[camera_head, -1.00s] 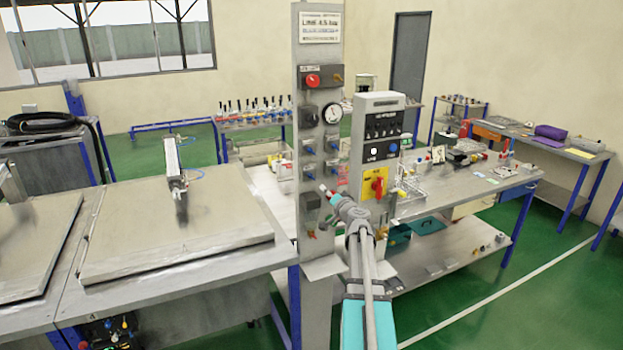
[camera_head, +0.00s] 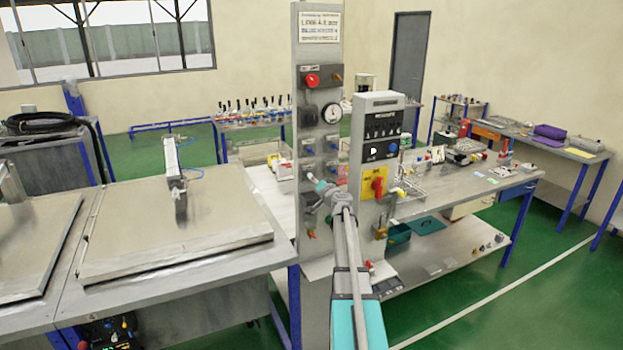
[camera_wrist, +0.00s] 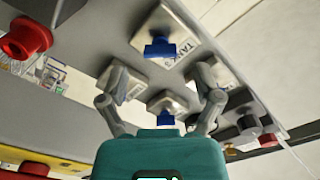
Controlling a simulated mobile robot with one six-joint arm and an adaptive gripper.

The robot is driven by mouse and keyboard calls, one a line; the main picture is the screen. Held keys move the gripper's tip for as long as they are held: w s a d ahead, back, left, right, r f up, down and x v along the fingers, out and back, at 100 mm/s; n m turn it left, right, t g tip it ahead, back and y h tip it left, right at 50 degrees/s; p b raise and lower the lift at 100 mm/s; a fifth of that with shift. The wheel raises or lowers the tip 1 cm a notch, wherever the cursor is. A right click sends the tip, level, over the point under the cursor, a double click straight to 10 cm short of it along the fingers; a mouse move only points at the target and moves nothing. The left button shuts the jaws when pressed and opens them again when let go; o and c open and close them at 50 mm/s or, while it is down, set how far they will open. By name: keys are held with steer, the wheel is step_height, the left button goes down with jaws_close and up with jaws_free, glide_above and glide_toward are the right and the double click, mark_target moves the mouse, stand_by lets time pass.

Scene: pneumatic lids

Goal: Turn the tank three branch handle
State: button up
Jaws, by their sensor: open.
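The grey panel column (camera_head: 306,120) carries several small valves with blue handles, such as one blue handle (camera_head: 308,152) on the left and another blue handle (camera_head: 332,143) on the right. My gripper (camera_head: 316,182) is close to the lower valves, and its tip hides part of them. In the wrist view my gripper (camera_wrist: 165,82) is open and empty, its two fingers spread. One blue handle (camera_wrist: 167,117) lies between the fingers, and another blue handle (camera_wrist: 160,48) lies beyond them, beside a partly legible "TAN" label.
A red button (camera_head: 312,80) and a round gauge (camera_head: 331,114) sit higher on the column. A grey control box (camera_head: 378,135) with a red-and-yellow switch (camera_head: 376,185) stands just right of my arm. A metal-topped table (camera_head: 170,240) is on the left.

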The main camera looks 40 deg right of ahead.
steer(key=shift+x, duration=1.95)
steer(key=shift+a, duration=0.1)
steer(key=c, duration=1.1)
